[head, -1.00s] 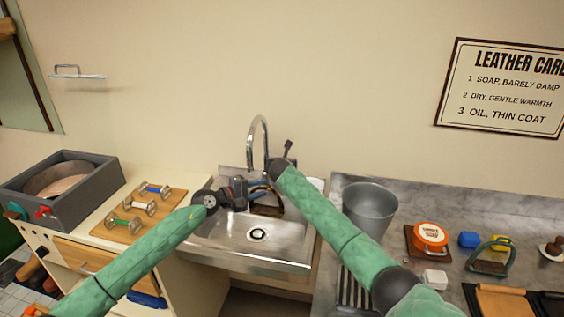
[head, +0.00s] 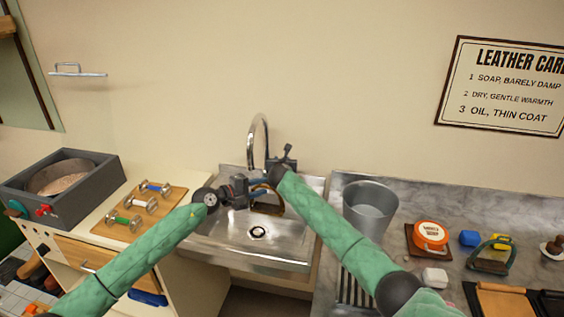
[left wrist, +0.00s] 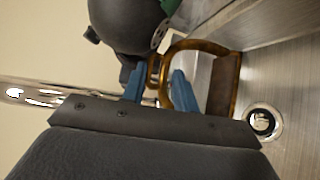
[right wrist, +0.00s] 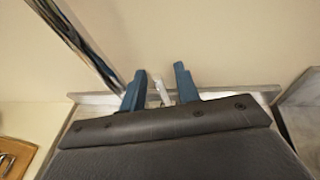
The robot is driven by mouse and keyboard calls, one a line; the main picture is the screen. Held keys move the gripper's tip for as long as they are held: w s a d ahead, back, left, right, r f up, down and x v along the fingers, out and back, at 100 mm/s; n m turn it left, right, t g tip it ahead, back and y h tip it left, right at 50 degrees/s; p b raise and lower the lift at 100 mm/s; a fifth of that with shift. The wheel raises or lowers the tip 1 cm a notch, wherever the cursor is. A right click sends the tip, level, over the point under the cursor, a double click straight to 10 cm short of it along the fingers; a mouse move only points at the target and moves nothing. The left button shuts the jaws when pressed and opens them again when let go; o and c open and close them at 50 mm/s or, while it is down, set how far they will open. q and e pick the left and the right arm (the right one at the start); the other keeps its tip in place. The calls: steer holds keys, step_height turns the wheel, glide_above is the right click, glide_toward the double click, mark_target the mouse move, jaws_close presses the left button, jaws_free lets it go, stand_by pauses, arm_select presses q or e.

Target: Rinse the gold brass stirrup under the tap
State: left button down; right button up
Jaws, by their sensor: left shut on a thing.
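The gold brass stirrup (head: 270,207) hangs over the sink basin (head: 228,241), near the tap (head: 253,130). My left gripper (head: 259,187) is shut on it; the left wrist view shows its blue fingers (left wrist: 160,88) at one side of the gold frame (left wrist: 205,46). The stirrup's dark brown tread faces the drain (left wrist: 263,122). My right gripper (head: 287,154) is behind the basin, right of the spout. In the right wrist view its blue fingers (right wrist: 160,88) are apart, with a pale lever (right wrist: 162,92) between them. I make out no running water.
A grey bucket (head: 369,207) stands on the counter right of the sink. A soap tin (head: 430,236) and a green stirrup (head: 489,255) lie further right. My right forearm crosses the sink's right side.

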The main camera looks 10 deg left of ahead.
step_height(320, 180, up, 10)
stand_by(0.6)
steer(key=shift+f, duration=0.2)
stand_by(0.3)
steer(key=shift+w+f+b, duration=0.1)
steer(key=shift+f+b, duration=0.05)
steer(key=shift+b, duration=0.15)
steer(key=shift+c, duration=0.4)
